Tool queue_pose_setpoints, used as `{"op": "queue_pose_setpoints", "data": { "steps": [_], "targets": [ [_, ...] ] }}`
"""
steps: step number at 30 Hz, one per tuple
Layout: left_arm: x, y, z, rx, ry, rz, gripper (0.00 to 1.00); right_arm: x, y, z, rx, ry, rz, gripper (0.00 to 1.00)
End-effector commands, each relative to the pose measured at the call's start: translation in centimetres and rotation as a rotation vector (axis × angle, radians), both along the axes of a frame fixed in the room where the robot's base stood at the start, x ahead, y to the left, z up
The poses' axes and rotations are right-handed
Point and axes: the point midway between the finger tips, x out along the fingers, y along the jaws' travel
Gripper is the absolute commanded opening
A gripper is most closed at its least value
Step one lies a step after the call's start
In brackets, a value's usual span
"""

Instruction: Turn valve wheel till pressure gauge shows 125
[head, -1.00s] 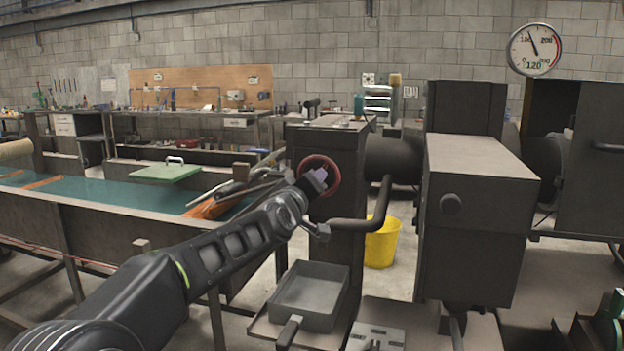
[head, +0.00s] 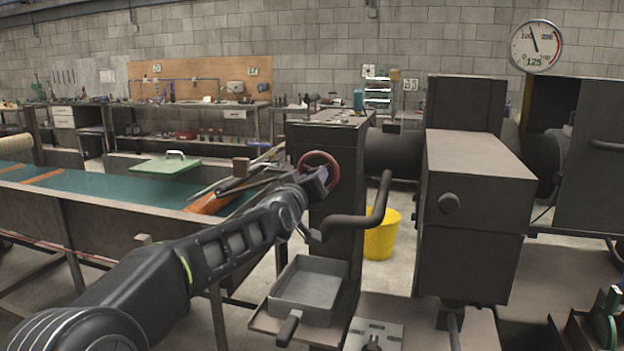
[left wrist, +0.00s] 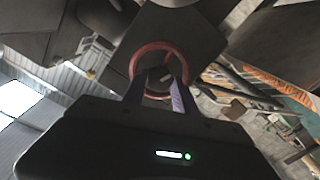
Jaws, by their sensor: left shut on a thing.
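The red valve wheel (head: 320,153) is on the side of a dark grey machine block at the centre of the head view. My left gripper (head: 322,179) reaches it from the lower left and is shut on the wheel. In the left wrist view the wheel (left wrist: 158,45) is a red ring, and the two fingers of my left gripper (left wrist: 155,92) overlap its lower part. The exact contact is hard to see. The round pressure gauge (head: 537,46) at the upper right reads 125 in green digits, with its needle pointing up and slightly left. My right gripper is not in view.
A bent dark pipe (head: 362,220) stands out just right of my gripper. A grey tray (head: 310,290) lies below, and a yellow bucket (head: 382,238) is on the floor behind. A long bench with a green top (head: 95,188) and tools is at left.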

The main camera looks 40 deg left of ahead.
Motion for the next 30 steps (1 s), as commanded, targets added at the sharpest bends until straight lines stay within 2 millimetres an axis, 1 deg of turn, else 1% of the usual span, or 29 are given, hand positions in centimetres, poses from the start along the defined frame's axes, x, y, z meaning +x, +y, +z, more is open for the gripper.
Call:
{"op": "queue_pose_setpoints", "data": {
  "steps": [1,9,16,19,23,30],
  "targets": [
    [0.0,0.0,-0.2,-0.002,0.005,-0.001,0.34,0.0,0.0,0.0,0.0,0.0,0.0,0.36],
    [0.0,0.0,-0.1,-0.002,0.002,0.0,0.55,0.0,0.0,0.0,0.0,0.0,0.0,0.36],
    [0.0,0.0,0.0,-0.002,0.0,0.0,0.55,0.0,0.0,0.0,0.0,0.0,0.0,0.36],
    [-0.4,-0.1,0.0,-0.002,0.0,0.0,0.55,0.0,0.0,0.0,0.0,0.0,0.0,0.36],
    [-1.7,-0.6,0.0,-0.003,0.0,0.0,0.55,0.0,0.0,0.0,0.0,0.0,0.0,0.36],
    [-5.5,-1.8,0.0,-0.002,-0.001,0.001,0.55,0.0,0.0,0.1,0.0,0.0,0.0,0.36]
  ]
}}
